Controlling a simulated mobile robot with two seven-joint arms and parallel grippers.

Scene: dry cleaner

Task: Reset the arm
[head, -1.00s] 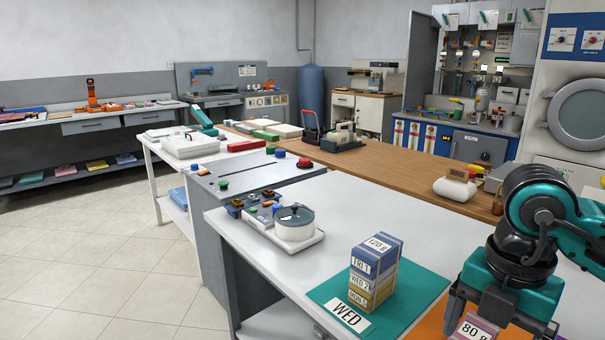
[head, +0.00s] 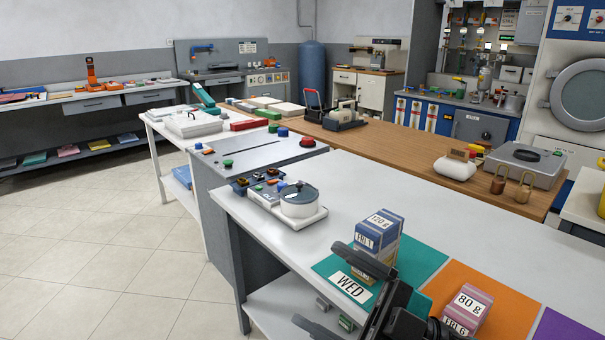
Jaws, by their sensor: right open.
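My right gripper (head: 320,285) is at the bottom of the head view, black, with its two fingers spread apart and pointing left. The blue box (head: 378,236) marked 120 g and FRI tops that stack on the teal mat. A pink box (head: 467,307) marked 80 g and FRI 6 stands on the orange mat (head: 505,290), right of the gripper and apart from it. My left gripper is out of view.
A scale-like device (head: 299,200) with a round pan stands on the white table (head: 345,190). A purple mat (head: 570,328) lies at the right. The wooden counter (head: 400,145) behind holds a grey plate device (head: 524,163) and two brass weights. The middle of the white table is clear.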

